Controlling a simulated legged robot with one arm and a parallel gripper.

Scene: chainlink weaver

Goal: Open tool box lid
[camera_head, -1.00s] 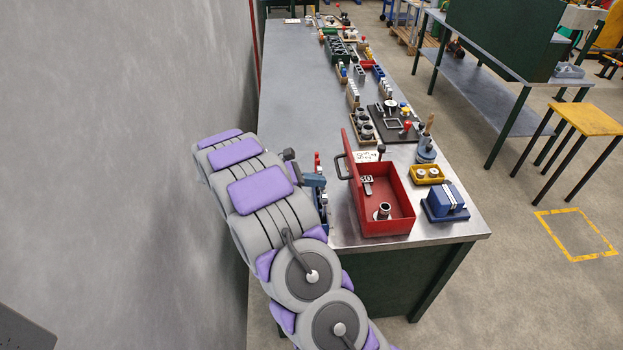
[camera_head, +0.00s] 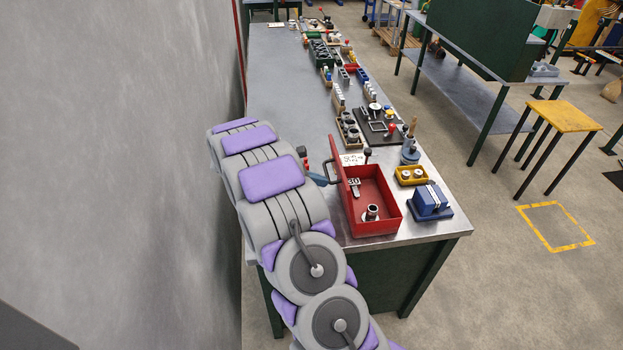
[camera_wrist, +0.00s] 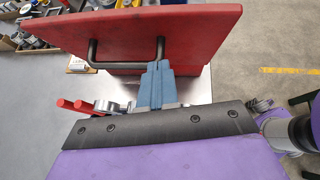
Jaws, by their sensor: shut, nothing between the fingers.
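The red tool box (camera_head: 388,222) stands on the near end of the metal bench in the head view. Its lid (camera_head: 338,176) stands up, nearly upright, along the box's left side, so the inside shows. In the wrist view the lid (camera_wrist: 190,32) fills the upper middle, with its dark handle (camera_wrist: 93,54) facing me. My gripper (camera_wrist: 158,66) is shut and empty, its blue fingers together. The fingertips overlap the right end of the handle in the picture; I cannot tell whether they touch. In the head view my arm hides most of the gripper.
Inside the box are a grey cylindrical part (camera_head: 371,212) and a tag marked 30 (camera_head: 354,184). A blue block (camera_head: 430,202) and a yellow tray (camera_head: 411,176) stand to its right. Red-handled tools (camera_wrist: 85,107) lie left of my fingers. A grey wall (camera_head: 120,170) runs along the left.

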